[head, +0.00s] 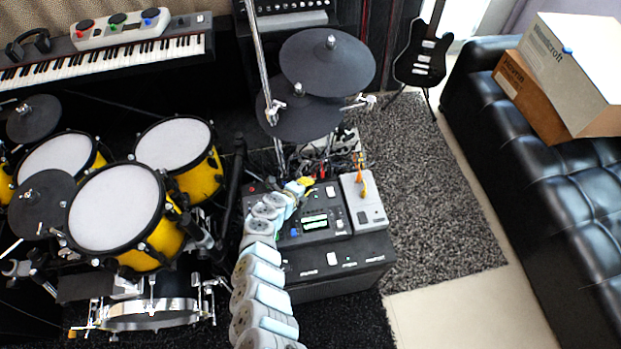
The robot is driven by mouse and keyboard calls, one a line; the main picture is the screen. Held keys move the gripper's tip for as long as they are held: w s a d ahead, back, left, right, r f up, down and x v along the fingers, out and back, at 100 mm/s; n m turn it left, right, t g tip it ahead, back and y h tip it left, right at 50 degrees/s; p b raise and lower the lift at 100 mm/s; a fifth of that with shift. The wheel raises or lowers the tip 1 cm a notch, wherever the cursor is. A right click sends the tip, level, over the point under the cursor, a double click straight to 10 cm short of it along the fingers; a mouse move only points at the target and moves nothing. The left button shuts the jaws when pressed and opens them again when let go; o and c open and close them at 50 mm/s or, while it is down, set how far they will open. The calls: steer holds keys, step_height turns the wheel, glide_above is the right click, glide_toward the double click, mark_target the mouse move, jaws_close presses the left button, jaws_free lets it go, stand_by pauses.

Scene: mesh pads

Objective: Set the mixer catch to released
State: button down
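The mixer seems to be the dark unit (318,212) with green-lit displays, on top of a black box in the lower middle of the head view. A small white part (332,258) shows on the front of the black box below it. I cannot tell which part is the catch, or how it is set. My segmented pale arm comes up from the bottom edge, over the unit's left side. My gripper (297,187) is at its far end, by the unit's back left corner, beside something yellow. It is too small to tell whether it is open or shut, or touching anything.
A grey pedal-like unit (363,203) with an orange part stands right of the mixer. Dark cymbals (327,62) on a stand rise behind. Yellow drums (118,212) crowd the left. A keyboard (110,62) is at the back left. Grey carpet (430,190) is clear before the black sofa (550,180).

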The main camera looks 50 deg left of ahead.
steer(key=p+v, duration=0.2)
steer(key=v, duration=0.1)
steer(key=shift+r+p, duration=0.15)
steer(key=shift+p, duration=0.15)
steer(key=shift+p+v, duration=0.85)
steer(key=shift+v, duration=0.25)
steer(key=shift+s, duration=0.15)
steer(key=shift+d, duration=0.1)
